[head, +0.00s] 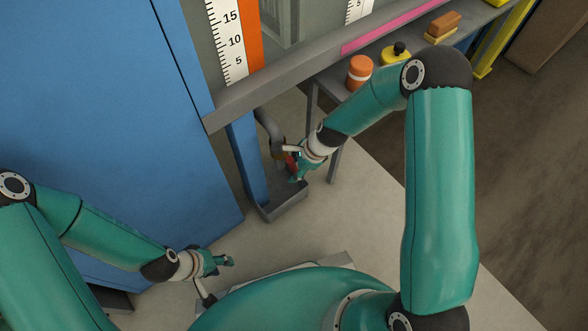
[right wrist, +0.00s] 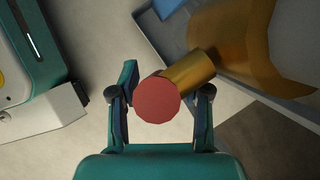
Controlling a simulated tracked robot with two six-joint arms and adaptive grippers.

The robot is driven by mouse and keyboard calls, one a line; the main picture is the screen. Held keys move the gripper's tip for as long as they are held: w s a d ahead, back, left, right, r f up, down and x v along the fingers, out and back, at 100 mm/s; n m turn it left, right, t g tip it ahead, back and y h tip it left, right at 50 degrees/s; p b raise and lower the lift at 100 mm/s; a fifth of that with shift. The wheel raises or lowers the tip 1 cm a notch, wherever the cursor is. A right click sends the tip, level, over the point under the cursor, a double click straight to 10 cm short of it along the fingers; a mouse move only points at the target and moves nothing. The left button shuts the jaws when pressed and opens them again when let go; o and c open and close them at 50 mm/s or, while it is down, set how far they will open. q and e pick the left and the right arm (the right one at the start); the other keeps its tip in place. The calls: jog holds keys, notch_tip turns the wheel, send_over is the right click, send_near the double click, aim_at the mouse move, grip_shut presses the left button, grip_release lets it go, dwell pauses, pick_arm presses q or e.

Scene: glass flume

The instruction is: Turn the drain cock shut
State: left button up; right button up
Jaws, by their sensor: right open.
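The drain cock shows in the right wrist view as a brass body (right wrist: 260,45) with a brass stem (right wrist: 188,72) ending in a round red handle (right wrist: 158,100). In the head view the red handle (head: 291,162) is partly hidden by my right gripper (head: 297,172), below the end of a grey pipe (head: 268,124). My right gripper (right wrist: 166,92) is open, with one finger on each side of the red handle. A gap shows on both sides; depth is hard to judge. My left gripper (head: 224,262) is at lower left, away from the cock; its jaws are too small to read.
A grey tray (head: 287,203) sits on the floor below the cock, beside a blue post (head: 246,155). The flume's grey rail (head: 300,80) runs above. A shelf at right holds an orange jar (head: 359,70), a yellow item (head: 396,54) and an orange-brown block (head: 444,24).

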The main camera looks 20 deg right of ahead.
grip_shut()
dwell(0.3)
